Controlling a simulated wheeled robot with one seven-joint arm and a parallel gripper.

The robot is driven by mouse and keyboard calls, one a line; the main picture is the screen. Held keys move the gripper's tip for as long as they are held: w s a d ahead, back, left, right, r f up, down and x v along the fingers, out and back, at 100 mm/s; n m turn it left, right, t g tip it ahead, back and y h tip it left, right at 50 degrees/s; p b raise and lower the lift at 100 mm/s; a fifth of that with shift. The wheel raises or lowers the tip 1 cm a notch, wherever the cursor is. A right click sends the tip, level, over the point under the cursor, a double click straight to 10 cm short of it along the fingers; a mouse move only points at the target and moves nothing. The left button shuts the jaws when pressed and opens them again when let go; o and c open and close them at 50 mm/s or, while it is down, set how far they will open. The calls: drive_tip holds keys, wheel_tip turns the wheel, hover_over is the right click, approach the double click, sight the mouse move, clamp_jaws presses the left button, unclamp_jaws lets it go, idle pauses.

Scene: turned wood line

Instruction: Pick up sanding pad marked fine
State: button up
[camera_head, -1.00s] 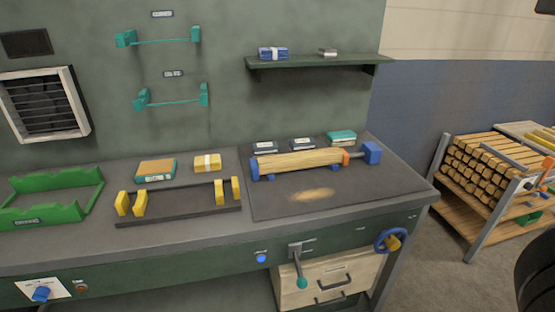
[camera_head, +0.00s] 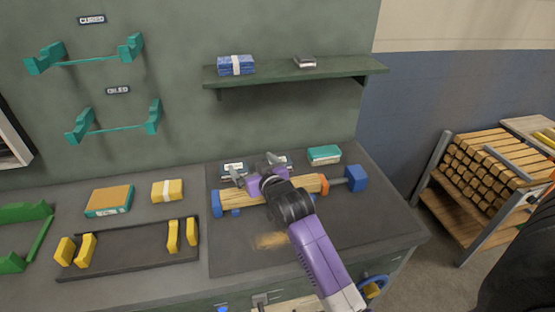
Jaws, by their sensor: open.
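The labels are too small to read, so I cannot tell which is marked fine.
A wood spindle (camera_head: 305,184) lies in blue supports in front of the blocks, beneath my arm. An orange-topped block (camera_head: 109,201), a yellow banded bundle (camera_head: 167,191) and a dark rack (camera_head: 130,256) are to the left. A green shelf (camera_head: 340,71) hangs above.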

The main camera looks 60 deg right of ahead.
drive_tip(key=d+m+g+y+p, duration=0.1)
drive_tip(key=d+g, duration=0.1)
drive_tip(key=d, duration=0.2)
drive_tip(key=d+r+m+g+y, duration=0.1)
drive_tip(key=d+g, duration=0.2)
drive_tip(key=d, duration=0.2)
drive_tip(key=d+r+m+g+y+p, duration=0.1)
drive_tip(key=d+g, duration=0.1)
drive_tip(key=d, duration=0.2)
drive_tip(key=shift+s+d+r+g+y+p, duration=0.15)
drive_tip(key=shift+s+d+g+y+p, duration=0.15)
drive_tip(key=shift+y+p, duration=0.1)
drive_tip(key=shift+g+y, duration=0.8)
drive_tip(key=shift+y, duration=0.1)
drive_tip(key=s+a+f, duration=0.2)
drive_tip(key=f, duration=0.1)
drive_tip(key=shift+s+a, duration=0.3)
drive_tip(key=shift+f, duration=0.3)
drive_tip(key=shift+p+x, duration=0.7)
drive_tip(key=shift+x, duration=2.8)
drive_tip(key=shift+d+r, duration=0.1)
drive_tip(key=shift+c, duration=0.2)
